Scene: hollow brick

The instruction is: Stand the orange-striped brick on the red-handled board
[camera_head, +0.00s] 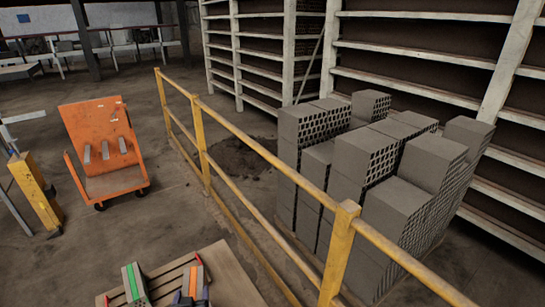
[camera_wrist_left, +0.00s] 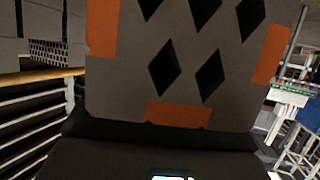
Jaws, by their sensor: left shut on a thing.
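The orange-striped brick (camera_head: 193,281) is at the bottom of the head view, over the slatted surface. In the left wrist view the brick (camera_wrist_left: 185,70) fills the middle, a grey face with diamond-shaped holes and orange patches at its edges. My left gripper (camera_head: 203,288) is shut on it; its dark body (camera_wrist_left: 160,145) runs below the brick. Whether the brick touches the surface below is unclear. My right gripper is not in view.
A green-striped brick (camera_head: 134,283) stands left of the orange-striped one on the slatted surface (camera_head: 232,272). A yellow railing (camera_head: 205,165) crosses ahead, with stacked grey bricks (camera_head: 365,155) behind. An orange cart (camera_head: 103,145) stands far left.

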